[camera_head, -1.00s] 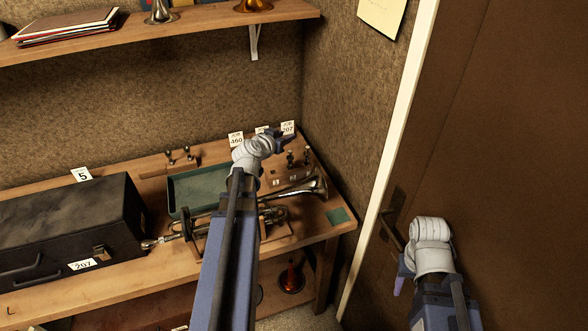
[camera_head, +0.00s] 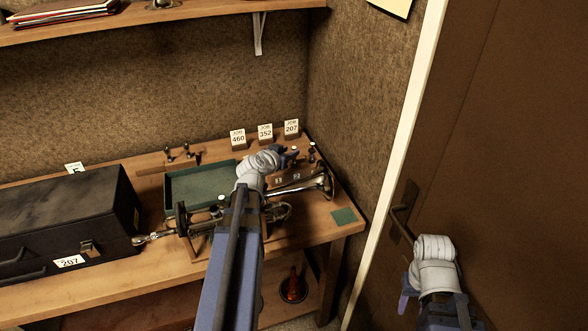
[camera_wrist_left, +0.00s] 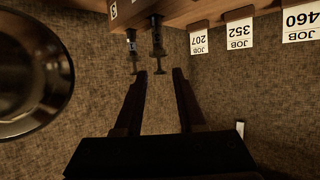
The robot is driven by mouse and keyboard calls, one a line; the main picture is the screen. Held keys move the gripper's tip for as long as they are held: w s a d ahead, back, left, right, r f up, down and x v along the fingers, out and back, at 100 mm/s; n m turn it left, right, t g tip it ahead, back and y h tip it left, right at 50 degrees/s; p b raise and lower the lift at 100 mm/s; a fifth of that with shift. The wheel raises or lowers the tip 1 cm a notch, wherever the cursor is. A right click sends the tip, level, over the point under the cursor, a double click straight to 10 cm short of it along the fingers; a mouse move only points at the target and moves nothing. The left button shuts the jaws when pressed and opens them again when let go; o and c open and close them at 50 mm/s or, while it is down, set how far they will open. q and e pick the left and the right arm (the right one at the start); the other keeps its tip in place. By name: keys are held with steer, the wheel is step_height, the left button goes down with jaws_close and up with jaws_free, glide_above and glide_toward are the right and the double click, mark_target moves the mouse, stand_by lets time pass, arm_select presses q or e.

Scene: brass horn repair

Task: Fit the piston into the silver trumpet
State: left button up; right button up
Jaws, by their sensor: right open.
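The silver trumpet (camera_head: 278,212) lies in a wooden cradle on the bench, partly hidden behind my left arm. Its bell (camera_head: 328,184) points right; a bell rim (camera_wrist_left: 30,75) also fills the left of the left wrist view. Two pistons stand upright in a numbered wooden block (camera_head: 293,179); one piston (camera_head: 312,152) shows at the block's right end. In the left wrist view the nearer piston (camera_wrist_left: 157,38) hangs inverted ahead of the fingers, apart from them. My left gripper (camera_head: 291,157) is open and empty, beside the pistons. My right gripper (camera_head: 406,291) is open and empty by the door.
A green tray (camera_head: 205,187) lies behind the trumpet. Job cards 460 (camera_head: 238,139), 352 (camera_head: 265,132) and 207 (camera_head: 291,128) stand at the bench's back. A black case (camera_head: 65,220) fills the left. A green patch (camera_head: 344,216) marks the front right corner.

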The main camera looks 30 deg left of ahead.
mark_target(294, 162)
arm_select(q)
steer(key=b+x, duration=0.2)
steer(key=x, duration=0.5)
steer(key=shift+w+f+b, duration=0.15)
steer(key=shift+w+b, duration=0.15)
steer(key=shift+b, duration=0.1)
jaws_close()
